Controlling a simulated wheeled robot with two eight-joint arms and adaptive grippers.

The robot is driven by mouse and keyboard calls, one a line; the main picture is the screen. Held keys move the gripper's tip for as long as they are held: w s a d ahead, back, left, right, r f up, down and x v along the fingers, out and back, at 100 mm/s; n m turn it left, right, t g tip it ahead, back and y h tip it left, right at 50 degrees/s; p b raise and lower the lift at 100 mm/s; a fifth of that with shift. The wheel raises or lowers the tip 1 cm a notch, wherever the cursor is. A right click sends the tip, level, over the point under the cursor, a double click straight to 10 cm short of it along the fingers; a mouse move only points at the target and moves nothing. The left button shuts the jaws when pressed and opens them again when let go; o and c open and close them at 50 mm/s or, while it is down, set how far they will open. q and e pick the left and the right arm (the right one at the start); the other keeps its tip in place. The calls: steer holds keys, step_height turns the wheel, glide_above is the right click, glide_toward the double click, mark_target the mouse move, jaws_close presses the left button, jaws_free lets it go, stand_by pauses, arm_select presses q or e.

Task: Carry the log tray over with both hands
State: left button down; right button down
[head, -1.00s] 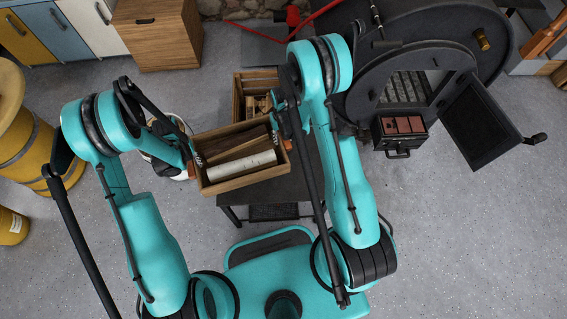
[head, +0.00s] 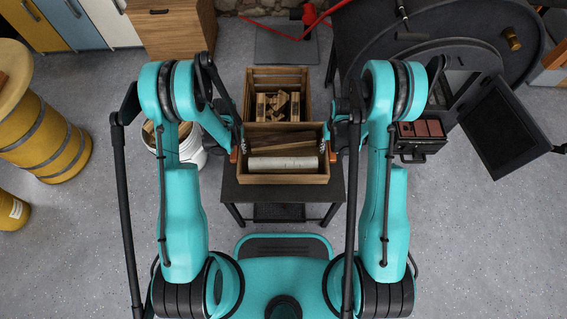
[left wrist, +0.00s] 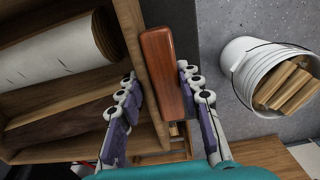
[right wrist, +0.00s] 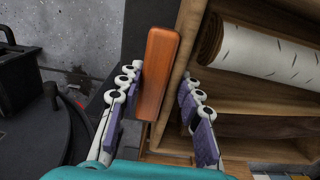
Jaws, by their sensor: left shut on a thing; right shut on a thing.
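The log tray (head: 285,179) is a wooden box holding a pale birch-like log and darker split wood. It is square to me over the dark table (head: 240,192); whether it touches the tabletop I cannot tell. My left gripper (head: 238,150) is shut on the tray's left handle, a reddish-brown bar (left wrist: 163,72) between its fingers in the left wrist view. My right gripper (head: 330,150) is shut on the right handle, a similar bar (right wrist: 157,72) in the right wrist view. The white log also shows in both wrist views.
A wooden crate (head: 278,73) with short wood pieces stands just behind the tray. A white bucket (left wrist: 238,52) of split wood is to the left. The black barrel stove (head: 440,60), with its door (head: 492,125) open, is at the right. Yellow drums (head: 45,140) stand far left.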

arm_select(q)
steer(key=shift+f, duration=0.15)
arm_select(e)
steer(key=shift+f, duration=0.15)
